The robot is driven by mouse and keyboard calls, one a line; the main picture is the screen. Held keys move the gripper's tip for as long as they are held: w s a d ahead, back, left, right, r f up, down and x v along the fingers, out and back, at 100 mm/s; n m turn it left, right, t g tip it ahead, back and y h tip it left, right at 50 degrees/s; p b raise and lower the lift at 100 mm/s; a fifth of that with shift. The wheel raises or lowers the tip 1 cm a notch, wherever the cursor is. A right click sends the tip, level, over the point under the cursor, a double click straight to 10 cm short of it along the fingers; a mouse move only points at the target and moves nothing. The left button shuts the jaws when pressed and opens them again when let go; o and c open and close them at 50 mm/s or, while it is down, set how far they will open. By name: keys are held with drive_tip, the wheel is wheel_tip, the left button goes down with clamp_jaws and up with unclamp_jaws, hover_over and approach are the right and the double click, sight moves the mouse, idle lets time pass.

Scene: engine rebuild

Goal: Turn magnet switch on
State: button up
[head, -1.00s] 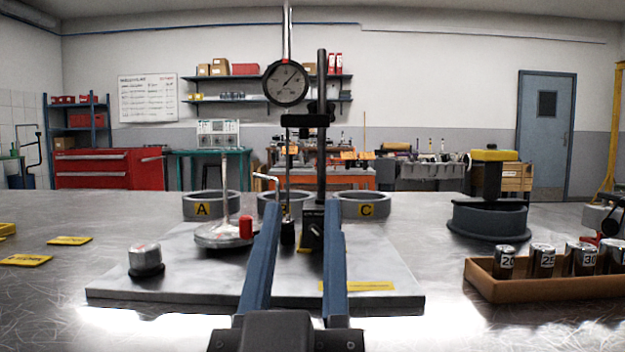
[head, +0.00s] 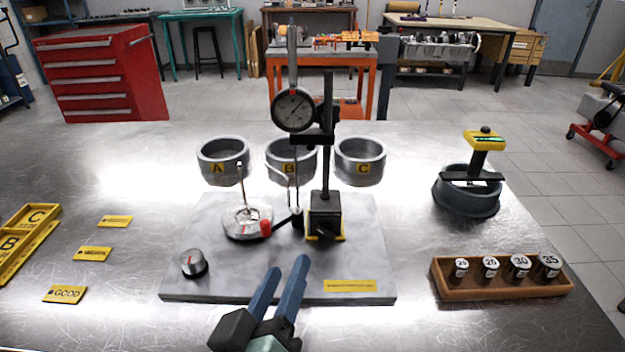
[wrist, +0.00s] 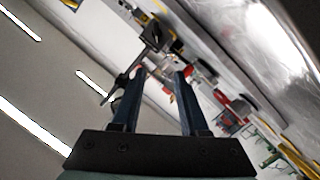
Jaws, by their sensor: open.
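The dial indicator stand has a black magnetic base (head: 325,213) with yellow lower edges, standing upright on the grey plate (head: 220,286). A small dark switch (head: 323,233) shows low on its front; its setting is too small to read. The base carries a black post (head: 327,150) and a round dial gauge (head: 294,110). My gripper (head: 289,265) is open and empty, in front of the base and apart from it, above the plate's front part. In the wrist view, the blue fingers (wrist: 158,78) are spread, with a dark part of the stand (wrist: 153,38) beyond them.
Rings A, B and C (head: 360,160) stand behind. Yellow tags (head: 93,254) lie left.

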sight(318, 230)
drive_tip(key=s+r+g+p, duration=0.1)
drive_tip(key=p, duration=0.2)
drive_tip(key=shift+s+r+n+h, duration=0.2)
drive_tip(key=shift+n+h, duration=0.1)
drive_tip(key=shift+n, duration=0.1)
drive_tip(key=shift+s+d+f+g+p, duration=0.2)
drive_tip(key=shift+g+p, duration=0.1)
drive_tip(key=shift+p, duration=0.2)
drive_tip(key=x, duration=1.3)
drive_tip(key=shift+s, duration=0.1)
clamp_jaws()
